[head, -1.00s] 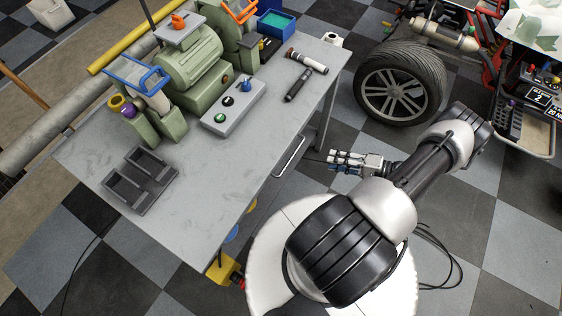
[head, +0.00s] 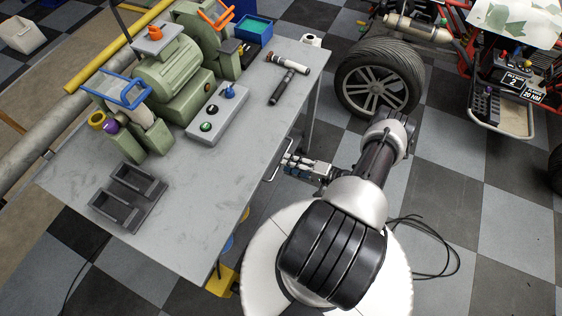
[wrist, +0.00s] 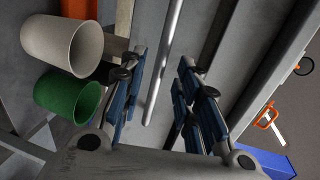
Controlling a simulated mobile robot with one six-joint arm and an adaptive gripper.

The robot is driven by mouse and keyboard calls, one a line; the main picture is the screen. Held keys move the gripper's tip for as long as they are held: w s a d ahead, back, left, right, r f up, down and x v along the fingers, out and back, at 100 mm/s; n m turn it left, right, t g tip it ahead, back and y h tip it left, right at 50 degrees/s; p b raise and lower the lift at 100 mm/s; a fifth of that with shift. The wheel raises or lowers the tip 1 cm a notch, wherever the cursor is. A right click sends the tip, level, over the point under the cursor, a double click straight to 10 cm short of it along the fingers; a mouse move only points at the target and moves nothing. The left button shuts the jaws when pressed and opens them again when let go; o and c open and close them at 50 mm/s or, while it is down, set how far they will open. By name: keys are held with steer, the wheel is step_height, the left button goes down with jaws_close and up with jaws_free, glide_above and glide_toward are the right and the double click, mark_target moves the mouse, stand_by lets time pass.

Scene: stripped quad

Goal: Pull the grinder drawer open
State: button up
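The grinder bench (head: 215,185) is a grey metal table with the green grinder (head: 175,75) on top. The drawer's handle (head: 271,161) is a pale bar on the bench's right side, partly hidden by my gripper in the head view. My gripper (head: 287,160) is beside that side, just below the top's edge. In the wrist view my gripper (wrist: 162,72) is open, its blue-padded fingers spread. The handle bar (wrist: 165,60) runs between them in that picture; contact cannot be told. The drawer front is hidden by the bench top in the head view.
A wheel (head: 380,80) stands behind my arm. A white cup (wrist: 62,45) and a green cup (wrist: 68,97) show beside the fingers in the wrist view.

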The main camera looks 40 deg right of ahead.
mark_target(281, 160)
steer(key=shift+x, duration=2.2)
jaws_close()
